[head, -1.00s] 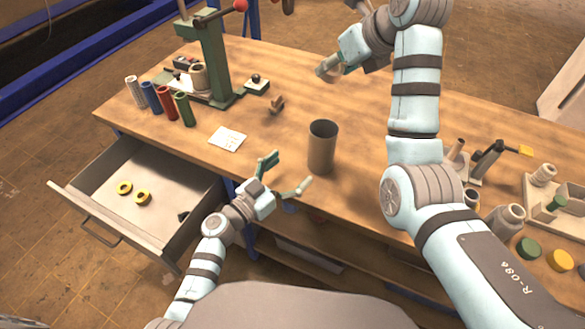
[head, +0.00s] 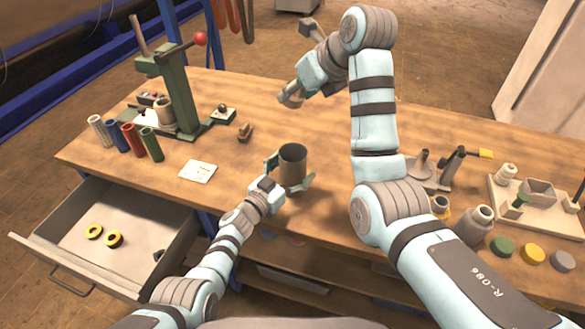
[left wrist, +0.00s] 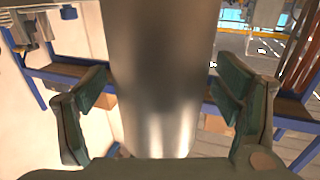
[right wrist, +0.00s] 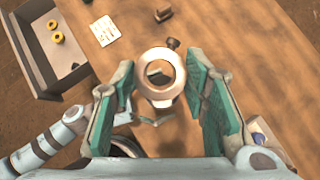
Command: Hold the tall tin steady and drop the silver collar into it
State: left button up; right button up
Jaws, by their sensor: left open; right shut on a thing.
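The tall tin (head: 293,167), a grey open-topped cylinder, stands upright near the table's front edge. My left gripper (head: 288,176) is open around it, one finger on each side. In the left wrist view the tin (left wrist: 160,85) fills the middle, with gaps visible between it and the fingers. My right gripper (head: 289,94) is raised over the table, beyond the tin in the head view. It is shut on the silver collar, a shiny ring (right wrist: 149,90) seen between the green pads in the right wrist view. Most of the collar is hidden in the head view.
An open drawer (head: 75,268) holds two yellow rings (head: 104,236). A green press (head: 178,90) and several coloured tubes (head: 130,139) stand at the left. A white card (head: 198,171) lies left of the tin. Jars, lids and a tray (head: 540,215) occupy the right side.

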pick_arm(q)
jog(key=c, duration=1.3)
jog(key=shift+c, duration=0.2)
pick_arm(e)
notch_tip(320, 180, down, 13)
dwell(0.4)
jog(key=o, duration=1.4)
jog(key=shift+d, duration=0.1)
pick_arm(q)
jog(key=o, duration=1.3)
pick_arm(e)
jog(key=v, duration=1.2)
